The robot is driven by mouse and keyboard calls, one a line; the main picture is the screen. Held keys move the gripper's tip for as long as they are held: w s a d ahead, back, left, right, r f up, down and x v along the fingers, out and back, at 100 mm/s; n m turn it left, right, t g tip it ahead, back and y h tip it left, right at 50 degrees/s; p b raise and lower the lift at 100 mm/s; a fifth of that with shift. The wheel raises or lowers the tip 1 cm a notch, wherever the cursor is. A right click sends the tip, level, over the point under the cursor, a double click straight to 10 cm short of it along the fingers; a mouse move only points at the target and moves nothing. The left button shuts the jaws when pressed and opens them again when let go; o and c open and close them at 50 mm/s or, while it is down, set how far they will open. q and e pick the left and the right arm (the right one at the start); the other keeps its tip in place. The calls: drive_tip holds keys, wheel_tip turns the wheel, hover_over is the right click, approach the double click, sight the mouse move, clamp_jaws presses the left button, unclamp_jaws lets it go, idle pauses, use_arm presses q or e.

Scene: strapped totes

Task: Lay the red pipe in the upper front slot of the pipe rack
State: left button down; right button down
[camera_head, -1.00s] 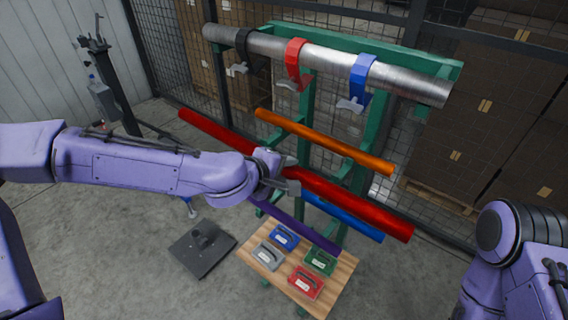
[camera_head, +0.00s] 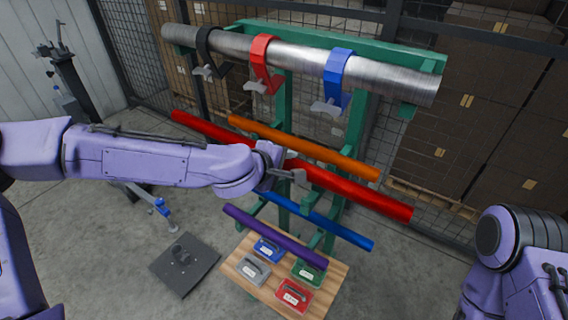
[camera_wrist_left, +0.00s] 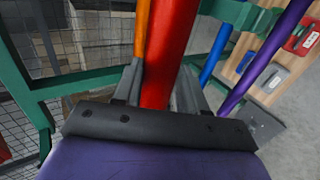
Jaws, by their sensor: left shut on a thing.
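A long red pipe (camera_head: 350,187) slants across the front of the green pipe rack (camera_head: 300,36). My left gripper (camera_head: 288,173) is shut on it near its middle. In the left wrist view the red pipe (camera_wrist_left: 166,50) runs away between the fingers (camera_wrist_left: 160,88). The orange pipe (camera_head: 320,152) lies high on the rack, just behind the red one in the picture. A blue pipe (camera_head: 335,228) and a purple pipe (camera_head: 275,237) lie lower. The red pipe appears close to the rack's upper arms; contact cannot be told. My right gripper is out of view.
A big metal tube (camera_head: 300,58) with black, red and blue straps crosses the top of the rack. A wooden board (camera_head: 238,278) with several coloured cases stands below. A dark stand base (camera_head: 185,263) is on the floor at left. Mesh fencing (camera_head: 400,150) and stacked boxes are behind.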

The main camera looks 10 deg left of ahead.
use_arm(q)
drive_tip(key=f+b, duration=0.2)
drive_tip(key=f, duration=0.1)
drive_tip(key=f+b, duration=0.1)
drive_tip(key=f, duration=0.1)
drive_tip(key=shift+s, duration=0.25)
drive_tip(key=c, duration=0.5)
unclamp_jaws()
drive_tip(key=shift+c, duration=0.2)
drive_tip(key=shift+f, duration=0.1)
